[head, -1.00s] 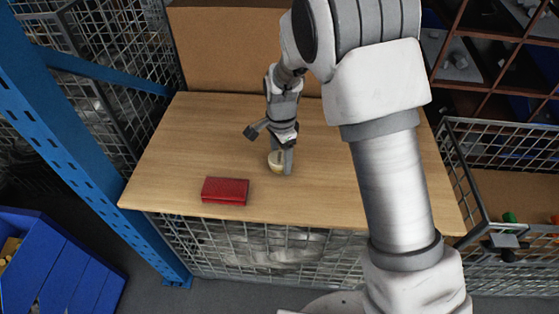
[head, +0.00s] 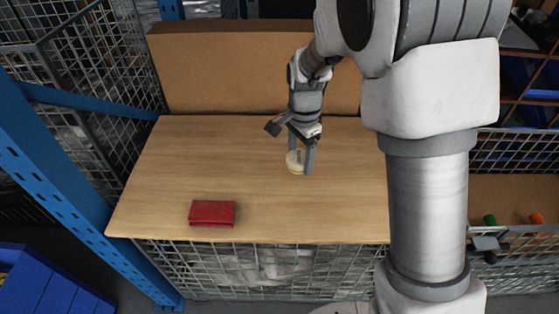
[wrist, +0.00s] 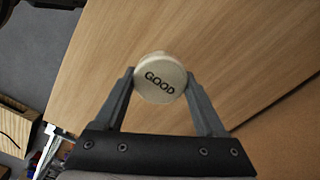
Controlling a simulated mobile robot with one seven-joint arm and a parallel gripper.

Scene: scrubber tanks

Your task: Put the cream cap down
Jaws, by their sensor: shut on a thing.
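The cream cap (head: 295,161) is round and pale. It is between the fingers of my gripper (head: 301,168) in the head view, over the right-hand part of the wooden table (head: 180,165). In the wrist view the cream cap (wrist: 160,78) shows its flat face with the word GOOD, and both fingertips of my gripper (wrist: 160,85) press on its sides. My gripper is shut on it. I cannot tell whether the cap touches the table or hangs just above it.
A red box-like object (head: 212,213) lies near the table's front edge. A brown board (head: 230,70) stands along the back. A blue post (head: 60,170) is at the left, and a wire basket (head: 515,243) is at the right.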

